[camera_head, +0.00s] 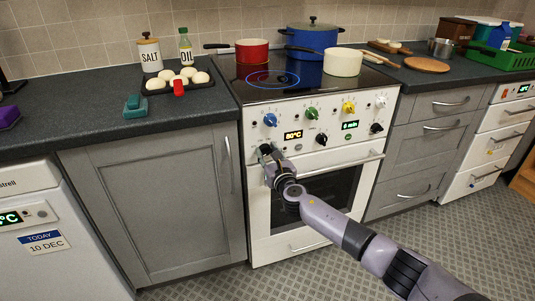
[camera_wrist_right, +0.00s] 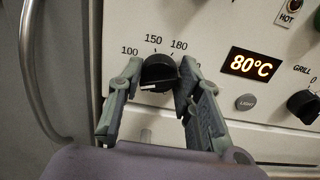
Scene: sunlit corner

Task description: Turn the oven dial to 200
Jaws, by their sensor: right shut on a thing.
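The oven dial (camera_wrist_right: 159,72) is a black round knob on the white oven's front panel. The numbers 100, 150 and 180 show around its top in the right wrist view; other marks are hidden. Its white line is at the lower left of the knob. My right gripper (camera_head: 267,152) is shut on the knob, one finger on each side, also in the right wrist view (camera_wrist_right: 159,75). In the head view the gripper hides the knob. The oven's orange display (camera_wrist_right: 251,65) reads 80°C. My left gripper is not in view.
A black grill knob (camera_wrist_right: 305,105) and a light button (camera_wrist_right: 246,102) sit right of the dial. Coloured hob knobs, such as a blue one (camera_head: 270,119), line the panel above. The oven door handle (camera_head: 340,165) runs below. Pots stand on the hob (camera_head: 250,88).

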